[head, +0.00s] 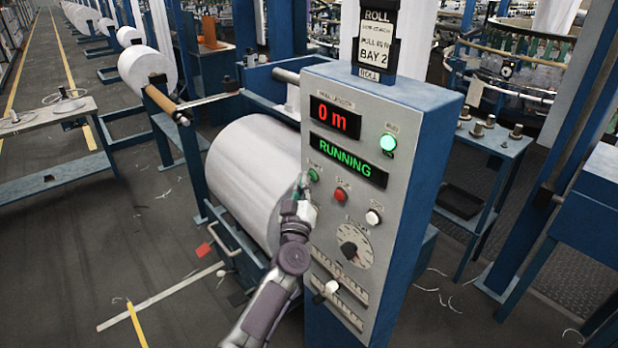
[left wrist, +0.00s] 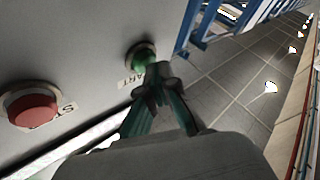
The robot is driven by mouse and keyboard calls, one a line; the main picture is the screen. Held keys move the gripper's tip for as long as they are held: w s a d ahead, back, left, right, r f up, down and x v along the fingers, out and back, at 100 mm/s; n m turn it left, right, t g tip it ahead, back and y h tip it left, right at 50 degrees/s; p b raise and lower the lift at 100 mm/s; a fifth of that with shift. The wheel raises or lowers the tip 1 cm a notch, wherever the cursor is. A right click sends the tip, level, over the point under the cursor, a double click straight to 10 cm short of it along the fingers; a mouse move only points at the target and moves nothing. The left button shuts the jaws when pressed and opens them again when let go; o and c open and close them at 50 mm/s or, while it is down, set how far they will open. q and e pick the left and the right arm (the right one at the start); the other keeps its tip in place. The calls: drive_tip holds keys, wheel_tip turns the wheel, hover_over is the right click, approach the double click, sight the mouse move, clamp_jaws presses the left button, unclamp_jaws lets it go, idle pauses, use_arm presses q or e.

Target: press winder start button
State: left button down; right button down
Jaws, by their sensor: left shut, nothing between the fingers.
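The winder's control panel (head: 375,110) stands in the middle of the head view. Its green start button (head: 313,175) is at the panel's left edge, and it also shows in the left wrist view (left wrist: 141,56). My left gripper (head: 301,182) is shut and empty, with its fingertips at the green button. In the left wrist view the fingertips (left wrist: 158,72) overlap the button's lower edge; I cannot tell firm contact. The panel's displays read "0 m" (head: 335,117) and "RUNNING" (head: 347,161), and a green lamp (head: 388,143) is lit. My right gripper is not in view.
A red button (head: 340,194), also in the left wrist view (left wrist: 32,108), and a white button (head: 373,217) sit right of the green one. A dial (head: 349,249) is below. A large white roll (head: 253,178) lies left of the panel. A side table (head: 500,140) stands at right.

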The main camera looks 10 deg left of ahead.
use_arm(q)
drive_tip(key=shift+s+a+p, duration=0.45)
drive_tip(key=shift+s+a, duration=0.05)
drive_tip(key=shift+s, duration=0.15)
drive_tip(key=s+a+p, duration=0.1)
drive_tip(key=s, duration=0.1)
drive_tip(key=s+a+p, duration=0.1)
drive_tip(key=s+a, duration=0.1)
idle(0.4)
idle(0.4)
